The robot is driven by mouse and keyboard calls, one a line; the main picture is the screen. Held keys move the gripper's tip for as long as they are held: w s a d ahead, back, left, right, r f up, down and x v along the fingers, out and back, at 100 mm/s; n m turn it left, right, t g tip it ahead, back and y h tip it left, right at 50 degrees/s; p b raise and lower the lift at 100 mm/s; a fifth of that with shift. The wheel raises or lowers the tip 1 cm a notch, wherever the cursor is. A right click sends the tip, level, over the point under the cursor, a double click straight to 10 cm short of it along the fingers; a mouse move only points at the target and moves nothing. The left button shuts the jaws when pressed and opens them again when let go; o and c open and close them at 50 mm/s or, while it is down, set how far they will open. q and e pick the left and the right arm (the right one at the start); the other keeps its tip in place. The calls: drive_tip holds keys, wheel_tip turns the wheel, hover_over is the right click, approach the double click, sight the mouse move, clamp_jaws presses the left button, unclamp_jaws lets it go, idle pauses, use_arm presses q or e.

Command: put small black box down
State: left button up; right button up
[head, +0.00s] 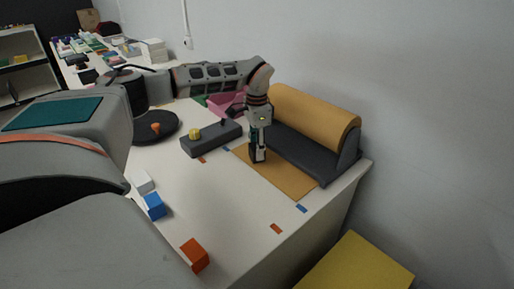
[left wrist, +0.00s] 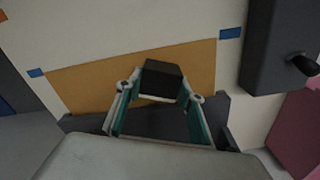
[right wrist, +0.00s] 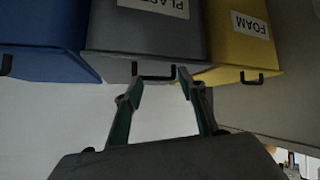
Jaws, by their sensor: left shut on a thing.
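My left gripper (head: 258,158) points down over the tan paper sheet (head: 285,182) that runs out from the roll on the table. It is shut on the small black box (left wrist: 161,78), which shows between its fingertips in the left wrist view. The box is over the paper, at or close to its surface; I cannot tell whether it touches. In the head view the fingers largely hide it. My right gripper (right wrist: 161,80) shows only in the right wrist view, open and empty, away from the table, facing labelled bins.
The paper roll (head: 315,112) in its dark holder stands behind. A dark grey block with a yellow knob (head: 212,139) and a pink bin (head: 228,104) are left of the gripper. Blue (head: 154,206) and orange (head: 194,255) blocks lie near the front edge. The table between is clear.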

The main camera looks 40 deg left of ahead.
use_arm(q)
drive_tip(key=shift+f, duration=0.1)
drive_tip(key=o, duration=0.9)
wheel_tip(320, 180, up, 6)
drive_tip(key=shift+w+f+p, duration=0.1)
drive_tip(key=shift+p, duration=0.55)
wheel_tip(320, 180, up, 6)
drive_tip(key=shift+r+p, duration=0.25)
drive_tip(key=shift+p, duration=0.35)
